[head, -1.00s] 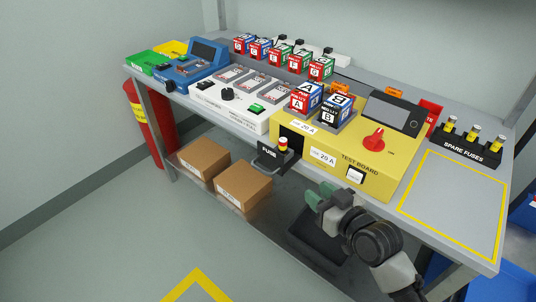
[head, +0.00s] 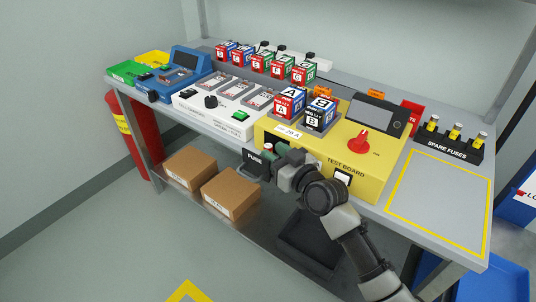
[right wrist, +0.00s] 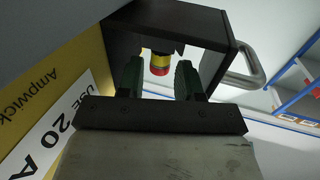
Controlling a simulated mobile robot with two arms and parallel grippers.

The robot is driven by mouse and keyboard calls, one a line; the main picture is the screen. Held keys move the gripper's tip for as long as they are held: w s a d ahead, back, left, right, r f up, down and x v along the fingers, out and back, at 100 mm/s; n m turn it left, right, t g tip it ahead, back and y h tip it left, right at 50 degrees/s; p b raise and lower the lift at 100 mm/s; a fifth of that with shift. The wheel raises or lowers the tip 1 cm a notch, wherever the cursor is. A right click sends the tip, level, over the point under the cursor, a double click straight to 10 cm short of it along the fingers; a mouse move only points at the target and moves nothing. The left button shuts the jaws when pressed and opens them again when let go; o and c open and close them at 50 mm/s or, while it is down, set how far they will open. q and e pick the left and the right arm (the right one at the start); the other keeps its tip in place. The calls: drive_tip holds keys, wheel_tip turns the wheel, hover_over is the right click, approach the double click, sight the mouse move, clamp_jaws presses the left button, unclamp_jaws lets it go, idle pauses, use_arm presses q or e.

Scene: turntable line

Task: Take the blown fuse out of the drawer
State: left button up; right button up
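The black fuse drawer (head: 253,166) stands pulled out from the front of the yellow test board (head: 338,168). It also shows in the right wrist view (right wrist: 205,25). The blown fuse (right wrist: 159,64), with yellow and red bands, sits in the drawer. In the head view my right gripper (head: 272,151) is at the drawer and mostly hides the fuse. In the right wrist view its two green fingers (right wrist: 158,80) stand apart, one on each side of the fuse, with gaps visible. My left gripper is not in view.
Blocks A (head: 288,103) and B (head: 318,115) stand on the test board. A spare fuses rack (head: 448,147) holds several fuses at the right, behind a bare yellow-outlined area (head: 440,200). Cardboard boxes (head: 230,192) lie on the lower shelf.

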drive_tip(key=shift+w+a, duration=0.35)
drive_tip(key=shift+w, duration=0.1)
clamp_jaws()
